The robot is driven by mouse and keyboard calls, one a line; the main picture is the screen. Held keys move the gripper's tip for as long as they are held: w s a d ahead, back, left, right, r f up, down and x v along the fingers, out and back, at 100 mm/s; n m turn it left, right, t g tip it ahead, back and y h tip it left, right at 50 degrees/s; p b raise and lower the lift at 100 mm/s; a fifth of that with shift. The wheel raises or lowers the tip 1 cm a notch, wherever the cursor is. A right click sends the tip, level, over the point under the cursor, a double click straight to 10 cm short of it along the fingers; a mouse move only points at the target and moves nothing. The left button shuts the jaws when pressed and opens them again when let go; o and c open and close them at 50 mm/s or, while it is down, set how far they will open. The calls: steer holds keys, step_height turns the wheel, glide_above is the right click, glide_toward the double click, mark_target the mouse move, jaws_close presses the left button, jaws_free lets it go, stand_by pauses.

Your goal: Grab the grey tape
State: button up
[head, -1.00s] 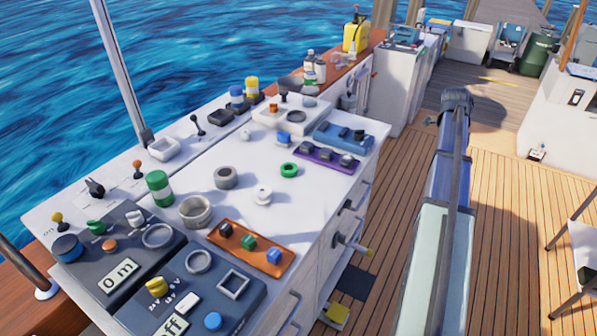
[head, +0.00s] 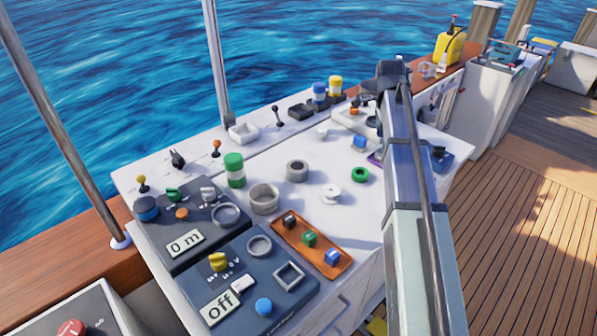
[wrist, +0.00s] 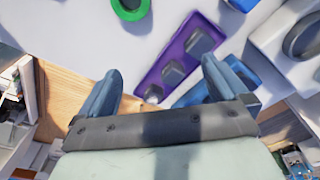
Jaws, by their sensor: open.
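The grey tape (head: 297,171) is a dark grey ring lying flat on the white worktop, left of and behind a green ring (head: 360,175). It does not show in the wrist view. My gripper (wrist: 163,85) is open and empty, its two blue-grey fingers spread above the worktop's edge. A purple tray (wrist: 172,47) with grey blocks lies in front of and between the fingers. In the head view my arm reaches over the right part of the worktop, right of the tape; the fingertips cannot be made out there.
A white spool (head: 331,194) and a beige ring (head: 264,199) lie near the tape. An orange tray (head: 312,243) and dark control panels (head: 257,285) are in front. Some bare worktop surrounds the tape.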

steer(key=a+r+n, duration=0.2)
steer(key=a+n, duration=0.1)
steer(key=a, duration=1)
steer(key=r+n+y, duration=0.1)
steer(key=r+n, duration=0.1)
steer(key=n, duration=0.1)
glide_above(297, 166)
steer(key=f, duration=0.7)
steer(key=shift+s+a+f, duration=0.1)
steer(key=shift+s+f, duration=0.05)
steer(key=shift+s, duration=0.1)
steer(key=shift+w+f, duration=0.15)
steer(key=shift+f, duration=1.5)
steer(key=shift+w+f, duration=0.15)
steer(key=shift+f, duration=1.5)
steer(key=c, duration=1.1)
